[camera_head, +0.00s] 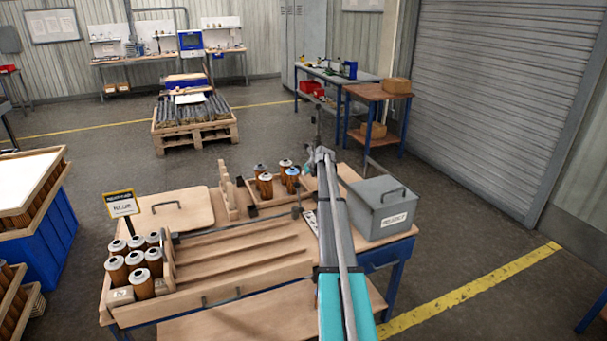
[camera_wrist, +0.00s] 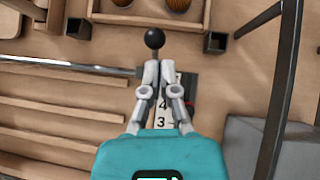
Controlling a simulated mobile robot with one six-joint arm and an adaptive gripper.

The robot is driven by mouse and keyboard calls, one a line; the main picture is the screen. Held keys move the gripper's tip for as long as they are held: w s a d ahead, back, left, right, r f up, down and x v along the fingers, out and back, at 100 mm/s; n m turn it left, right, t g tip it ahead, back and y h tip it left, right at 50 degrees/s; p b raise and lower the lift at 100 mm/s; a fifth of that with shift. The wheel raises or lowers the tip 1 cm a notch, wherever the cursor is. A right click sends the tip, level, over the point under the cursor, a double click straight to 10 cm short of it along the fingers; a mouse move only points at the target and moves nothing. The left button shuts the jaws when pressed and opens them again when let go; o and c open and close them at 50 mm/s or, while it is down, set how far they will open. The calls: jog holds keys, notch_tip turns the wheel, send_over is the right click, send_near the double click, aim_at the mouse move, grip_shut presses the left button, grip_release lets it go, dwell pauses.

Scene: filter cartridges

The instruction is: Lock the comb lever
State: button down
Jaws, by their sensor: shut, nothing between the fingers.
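In the wrist view the comb lever's black ball knob (camera_wrist: 155,38) stands just past my gripper (camera_wrist: 158,66). My gripper's fingers are together, with nothing seen between them, and the tips appear close to the knob's stem. I cannot tell whether they touch it. A plate marked with numbers such as 3 and 4 (camera_wrist: 162,112) shows below and between the fingers. A metal bar (camera_wrist: 70,67) runs left from beside the lever, over the ridged wooden tray (camera_wrist: 50,105). In the head view my arm covers most of the lever area; the ridged tray (camera_head: 245,258) is to its left.
Several brown cartridges (camera_head: 135,262) stand at the table's left, and several more in a small wooden crate (camera_head: 253,209) at the back. A grey lidded box (camera_head: 385,215) stands right of my arm. Dark square posts (camera_wrist: 215,43) flank the crate in the wrist view.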

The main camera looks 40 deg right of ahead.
jog(key=shift+s+d+r+p, duration=0.1)
jog(key=shift+s+r+p, duration=0.1)
jog(key=shift+r+p, duration=0.65)
jog(key=shift+s+r+p, duration=0.2)
jog(key=shift+r+p, duration=0.55)
jog(key=shift+r, duration=0.2)
jog(key=shift+s+d+r+p, duration=0.1)
jog(key=shift+s+r+p, duration=0.1)
jog(key=shift+r+p, duration=0.65)
jog(key=shift+a, duration=0.1)
jog(key=s+a+f+n+g+y, duration=0.1)
jog(key=s+a+n, duration=0.35)
jog(key=a, duration=0.75)
jog(key=s+a+f+n+g, duration=0.1)
jog(key=s+a+n+g, duration=0.1)
jog(key=a+n, duration=0.75)
jog(key=s+a+f+n+g+y, duration=0.1)
jog(key=s+a+f+n, duration=0.2)
jog(key=a, duration=1.1)
jog(key=s+a+n+g+h, duration=0.1)
jog(key=s+a+n+g, duration=0.3)
jog(key=s+a+n, duration=1.6)
jog(key=shift+s+a+g, duration=0.4)
jog(key=shift+s+a, duration=1.7)
jog(key=shift+s, duration=1.4)
jog(key=shift+f, duration=0.1)
